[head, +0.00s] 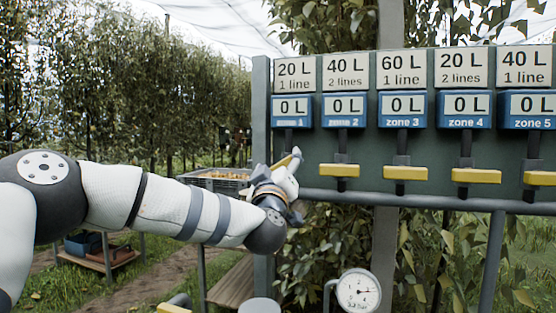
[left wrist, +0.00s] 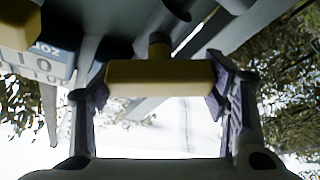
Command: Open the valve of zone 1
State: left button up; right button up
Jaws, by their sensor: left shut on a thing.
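The zone 1 valve is at the left end of the dark green panel (head: 361,150) in the head view, under a blue meter (head: 292,110) that reads 0 L. Its yellow handle (head: 286,160) is mostly hidden by my left gripper (head: 290,170). In the left wrist view the yellow handle (left wrist: 160,77) lies across between the two fingers of my left gripper (left wrist: 160,92), with a fingertip at each end. The gripper is shut on it. My right gripper is not in view.
Similar yellow handles of zone 2 (head: 339,170), zone 3 (head: 405,173), zone 4 (head: 476,175) and zone 5 (head: 541,178) hang to the right, all level. A grey pipe (head: 430,202) runs below. A pressure gauge (head: 358,291) stands lower down. A crate (head: 215,181) is behind my left arm.

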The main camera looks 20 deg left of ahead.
pick_arm(q)
jog(key=n, duration=0.1)
jog(key=n+g+y, duration=0.1)
jog(key=n, duration=0.1)
jog(key=n+p, duration=0.1)
jog(key=n, duration=0.1)
jog(key=shift+s+r+y, duration=0.1)
jog(key=shift+r+y, duration=0.15)
jog(key=shift+y, duration=0.05)
jog(key=n+g, duration=0.1)
jog(key=n, duration=0.2)
jog(key=shift+a+f+y, duration=0.1)
jog(key=shift+y, duration=0.3)
jog(key=n+g, duration=0.1)
jog(key=n, duration=0.1)
jog(key=shift+f+n+g+p, duration=0.15)
jog(key=shift+n+g+p, duration=0.15)
jog(key=shift+p, duration=0.05)
jog(key=shift+f+n+g, duration=0.15)
jog(key=shift+n+g, duration=0.25)
jog(key=shift+n, duration=0.7)
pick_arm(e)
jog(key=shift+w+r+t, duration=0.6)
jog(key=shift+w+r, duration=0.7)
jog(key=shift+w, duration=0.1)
pick_arm(q)
jog(key=o, duration=1.2)
jog(key=shift+c, duration=0.2)
jog(key=shift+f, duration=0.1)
